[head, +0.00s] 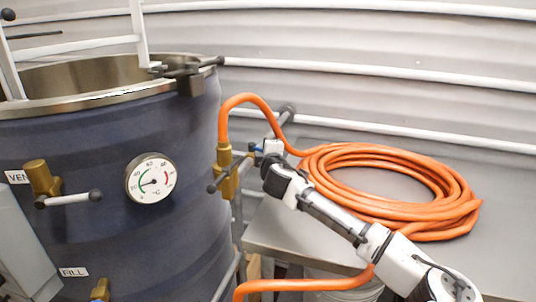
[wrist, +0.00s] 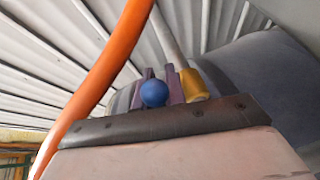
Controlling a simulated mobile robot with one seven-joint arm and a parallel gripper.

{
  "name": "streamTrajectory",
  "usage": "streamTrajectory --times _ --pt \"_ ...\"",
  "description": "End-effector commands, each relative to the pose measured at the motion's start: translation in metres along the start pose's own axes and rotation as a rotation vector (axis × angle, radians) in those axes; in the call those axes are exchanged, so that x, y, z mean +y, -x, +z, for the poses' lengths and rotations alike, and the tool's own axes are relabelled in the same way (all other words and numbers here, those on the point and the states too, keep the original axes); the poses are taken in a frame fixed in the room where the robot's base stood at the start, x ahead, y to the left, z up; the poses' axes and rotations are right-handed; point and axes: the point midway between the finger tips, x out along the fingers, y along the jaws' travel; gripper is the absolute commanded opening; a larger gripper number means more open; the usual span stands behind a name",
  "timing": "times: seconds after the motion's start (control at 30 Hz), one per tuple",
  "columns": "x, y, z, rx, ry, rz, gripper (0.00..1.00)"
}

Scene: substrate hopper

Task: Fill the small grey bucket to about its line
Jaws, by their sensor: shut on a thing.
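My gripper (head: 261,150) is at the brass hose valve (head: 227,170) on the right side of the dark blue tank (head: 110,225). In the wrist view, my gripper (wrist: 160,84) is shut on a small blue ball knob (wrist: 154,94), beside a yellow-brass fitting (wrist: 192,84). Only a speck of blue shows by the gripper in the head view. The orange hose (head: 243,98) rises from the valve, loops over and runs into a coil. A pale round container (head: 322,272) shows partly below the table, behind a hose run. I cannot tell if it is the grey bucket; its line and contents are hidden.
The coil (head: 455,208) lies on a metal table (head: 285,235). The tank carries a temperature dial (head: 150,178), a VENT valve (head: 42,178) with a lever, and a FILL valve (head: 101,289). A grey box (head: 25,240) is at the left edge. A ribbed wall stands behind.

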Motion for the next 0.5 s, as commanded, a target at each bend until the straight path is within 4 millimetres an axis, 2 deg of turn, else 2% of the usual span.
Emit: streamTrajectory --times 0.47,0.5 --pt "-0.0002 0.0026 -0.0008 -0.048 -0.008 0.006 0.0" --pt "-0.0002 0.0026 -0.0008 -0.047 -0.008 0.006 0.15"
